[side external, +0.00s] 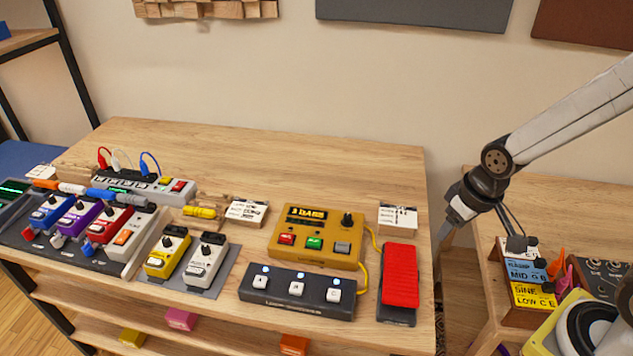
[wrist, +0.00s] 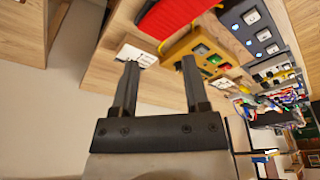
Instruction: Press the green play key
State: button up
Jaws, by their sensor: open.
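The green play key (side external: 314,243) sits on the front of the yellow looper box (side external: 340,228), between a red key (side external: 287,239) and a grey key (side external: 342,248). In the wrist view the green key (wrist: 215,59) shows on the yellow box (wrist: 190,45), beyond my fingertips. My gripper (wrist: 159,65) is open and empty, with two dark fingers apart. In the side view my arm comes in from the upper right, and its end hangs beyond the table's right edge, well to the right of the yellow box. The fingertips are hard to make out there.
A red-topped pedal (side external: 400,275) stands between the box and the table's right edge. A dark footswitch (side external: 297,290) lies in front of the box. A white card (side external: 397,219) stands behind the pedal. Yellow cable loops beside the box. Several pedals fill the left side.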

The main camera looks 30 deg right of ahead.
grip_shut()
dwell(1.5)
